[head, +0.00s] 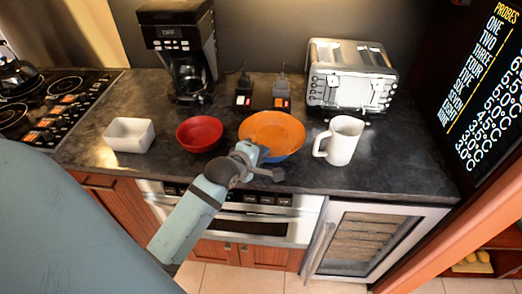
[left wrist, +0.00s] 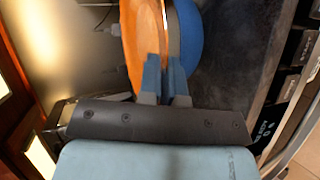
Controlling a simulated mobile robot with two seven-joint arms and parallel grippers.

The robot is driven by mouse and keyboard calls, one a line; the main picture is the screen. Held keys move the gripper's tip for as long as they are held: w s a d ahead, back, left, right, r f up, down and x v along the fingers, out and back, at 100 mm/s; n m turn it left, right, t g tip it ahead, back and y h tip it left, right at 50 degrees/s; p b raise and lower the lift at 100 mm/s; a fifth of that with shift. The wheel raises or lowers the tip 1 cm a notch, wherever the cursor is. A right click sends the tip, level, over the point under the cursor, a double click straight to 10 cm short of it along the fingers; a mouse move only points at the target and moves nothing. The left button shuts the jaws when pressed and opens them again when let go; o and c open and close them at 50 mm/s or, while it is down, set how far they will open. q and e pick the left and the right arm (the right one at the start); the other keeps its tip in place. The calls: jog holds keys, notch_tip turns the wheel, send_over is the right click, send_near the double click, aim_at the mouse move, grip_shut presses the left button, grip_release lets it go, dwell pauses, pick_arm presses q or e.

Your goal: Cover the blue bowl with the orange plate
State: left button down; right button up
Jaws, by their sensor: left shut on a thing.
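The orange plate (head: 272,128) lies over the blue bowl (head: 284,157) on the dark counter, and only part of the bowl's side shows below the plate's near edge. In the left wrist view the plate (left wrist: 140,35) and the bowl (left wrist: 190,42) lie face to face, with a thin grey strip between them. I cannot tell whether the plate rests fully on the bowl. My left gripper (head: 262,158) is at the plate's near rim, and its fingers (left wrist: 165,75) are shut on that rim. My right gripper is not in view.
A red bowl (head: 199,133) and a white square dish (head: 129,135) stand to the left. A white mug (head: 341,140) stands close on the right. A coffee maker (head: 182,50) and a toaster (head: 350,77) stand behind. The counter's front edge runs under my left arm.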

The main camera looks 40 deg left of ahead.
pick_arm(q)
jog(key=shift+f, duration=0.55)
dwell(1.1)
jog(key=c, duration=1.2)
grip_release()
jog(key=shift+f, duration=0.1)
jog(key=v, duration=1.4)
jog(key=s+d+f+m+g+h+p, duration=0.1)
jog(key=d+f+m, duration=0.3)
jog(key=m, duration=0.3)
jog(key=s+d+f+m+h+p, duration=0.1)
jog(key=s+d+f+m+p, duration=0.1)
jog(key=d+f+m, duration=0.3)
jog(key=s+d+f+m+g+h+p, duration=0.1)
jog(key=s+d+f+m+p, duration=0.1)
jog(key=d+f+m, duration=0.3)
notch_tip(320, 180, down, 3)
jog(key=shift+s+f+m+g+h, duration=0.1)
jog(key=shift+m+g+h, duration=0.2)
jog(key=shift+m, duration=2)
